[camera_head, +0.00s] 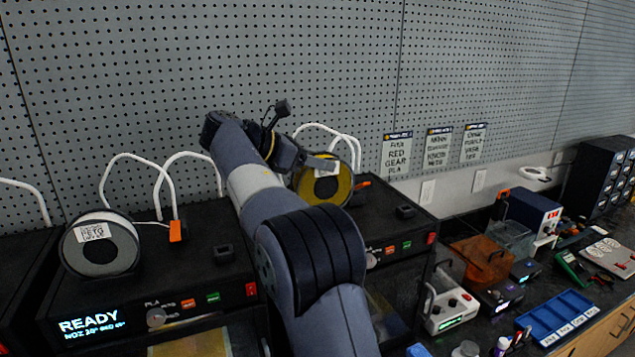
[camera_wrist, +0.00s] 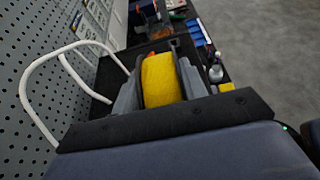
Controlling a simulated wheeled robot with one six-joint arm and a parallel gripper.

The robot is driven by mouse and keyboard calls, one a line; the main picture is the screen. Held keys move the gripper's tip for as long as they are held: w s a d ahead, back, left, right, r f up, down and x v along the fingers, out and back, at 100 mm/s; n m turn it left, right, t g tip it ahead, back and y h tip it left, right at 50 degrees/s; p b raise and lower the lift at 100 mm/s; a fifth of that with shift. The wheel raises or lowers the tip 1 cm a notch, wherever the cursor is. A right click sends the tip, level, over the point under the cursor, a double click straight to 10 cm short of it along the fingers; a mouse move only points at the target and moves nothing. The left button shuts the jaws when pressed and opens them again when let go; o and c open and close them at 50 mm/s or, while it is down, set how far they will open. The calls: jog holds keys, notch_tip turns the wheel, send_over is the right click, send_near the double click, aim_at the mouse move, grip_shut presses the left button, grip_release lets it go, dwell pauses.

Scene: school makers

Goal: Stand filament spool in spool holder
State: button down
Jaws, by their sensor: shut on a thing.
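A yellow filament spool (camera_head: 322,190) with dark flanges and a pale label is upright above the top of the right printer (camera_head: 395,230). My gripper (camera_head: 318,165) is shut on it from above. In the wrist view the yellow winding (camera_wrist: 160,82) sits between the two grey fingers of my gripper (camera_wrist: 160,90). I cannot tell whether the spool's underside touches anything. My arm hides part of the printer top. A spool holder cannot be clearly made out; a small dark block (camera_head: 405,211) sits on the printer top, right of the spool.
A second spool (camera_head: 100,243) with a pale label stands on the left printer (camera_head: 190,250). White curved tubes (camera_head: 335,135) rise behind the spools, close to my gripper. A pegboard (camera_head: 300,60) backs the bench. Bins, a blue tray (camera_head: 555,315) and tools crowd the right.

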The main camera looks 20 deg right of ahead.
aim_at(318, 179)
jog(key=shift+f, duration=2.35)
jog(key=c, duration=0.8)
grip_release()
jog(key=shift+r, duration=0.15)
jog(key=v, duration=1.2)
